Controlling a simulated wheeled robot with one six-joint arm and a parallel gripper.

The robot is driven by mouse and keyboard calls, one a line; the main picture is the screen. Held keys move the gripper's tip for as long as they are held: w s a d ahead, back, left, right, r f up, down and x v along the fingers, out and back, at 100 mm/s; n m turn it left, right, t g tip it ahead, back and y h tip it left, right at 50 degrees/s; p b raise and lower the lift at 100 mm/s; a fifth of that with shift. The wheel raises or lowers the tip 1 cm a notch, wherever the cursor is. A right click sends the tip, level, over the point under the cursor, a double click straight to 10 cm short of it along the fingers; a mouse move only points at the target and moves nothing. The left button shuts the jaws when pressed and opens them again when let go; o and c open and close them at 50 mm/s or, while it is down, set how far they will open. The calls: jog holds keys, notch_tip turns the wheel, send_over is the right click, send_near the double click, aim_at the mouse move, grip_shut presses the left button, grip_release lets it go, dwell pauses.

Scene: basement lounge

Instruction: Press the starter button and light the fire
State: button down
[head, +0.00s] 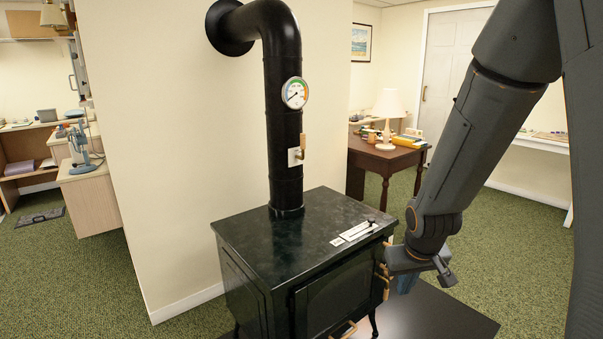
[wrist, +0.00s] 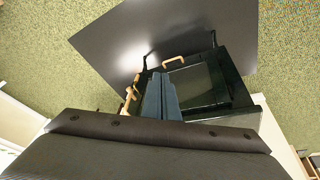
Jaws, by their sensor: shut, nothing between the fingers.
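A black stove (head: 300,245) stands on legs, with a dark door (head: 338,295) on its front. Its door also shows in the wrist view (wrist: 196,85). A slider control (head: 356,232) lies on the stove top near the front right edge. Brass-coloured handles (head: 386,270) sit at the front right corner, and they show in the wrist view (wrist: 130,95) beside my fingers. Another brass handle (head: 345,330) is low on the front; it shows in the wrist view (wrist: 187,61). My gripper (head: 404,284) is shut and empty, just right of the stove's front corner. I cannot make out a starter button or a flame.
A black stovepipe (head: 283,120) carries a round gauge (head: 295,93) and a small damper handle (head: 301,147). A dark hearth plate (head: 450,312) lies under the stove. A wooden desk with a lamp (head: 389,110) stands behind. Green carpet (head: 510,235) is clear to the right.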

jog(key=s+a+r+g, duration=0.2)
jog(key=s+a+r, duration=0.1)
jog(key=s, duration=0.6)
jog(key=s+a+r+m+g+p, duration=0.1)
jog(key=s+a+r+g, duration=0.1)
jog(key=s, duration=0.7)
jog(key=shift+s+a+r+y, duration=0.3)
jog(key=shift+a+r, duration=0.2)
jog(key=shift+r, duration=0.2)
